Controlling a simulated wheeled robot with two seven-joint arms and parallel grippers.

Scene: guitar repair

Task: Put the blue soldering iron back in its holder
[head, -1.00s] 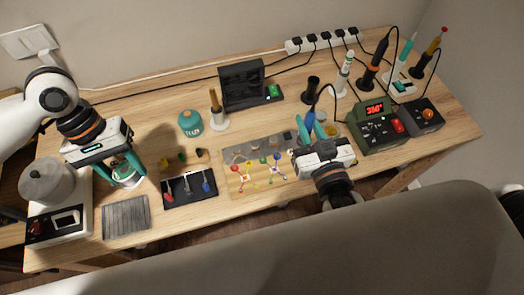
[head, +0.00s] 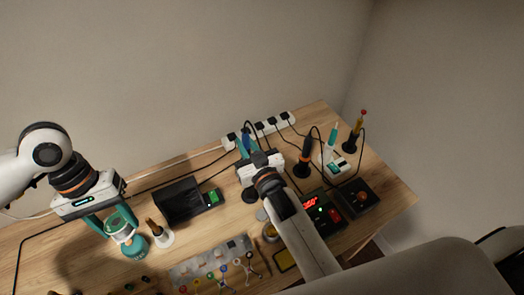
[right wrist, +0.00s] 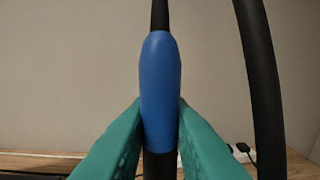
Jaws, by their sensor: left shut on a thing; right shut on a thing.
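My right gripper (head: 246,148) is shut on the blue soldering iron (head: 246,140). In the right wrist view the iron's blue grip (right wrist: 160,90) stands upright between the two teal fingers, with black parts above and below it. A black base (head: 249,196), apparently of the empty holder, shows just below the right gripper; the rest is hidden by the gripper. I cannot tell whether the iron's tip is in the holder. My left gripper (head: 118,226) is shut on a small white-and-green container (head: 119,230) at the left.
A black soldering iron in its stand (head: 304,158) is right of my right gripper. The station with a red display (head: 324,212) and the power strip (head: 262,128) are near. A black box (head: 180,200), brush holder (head: 160,236) and teal bottle (head: 135,249) stand left.

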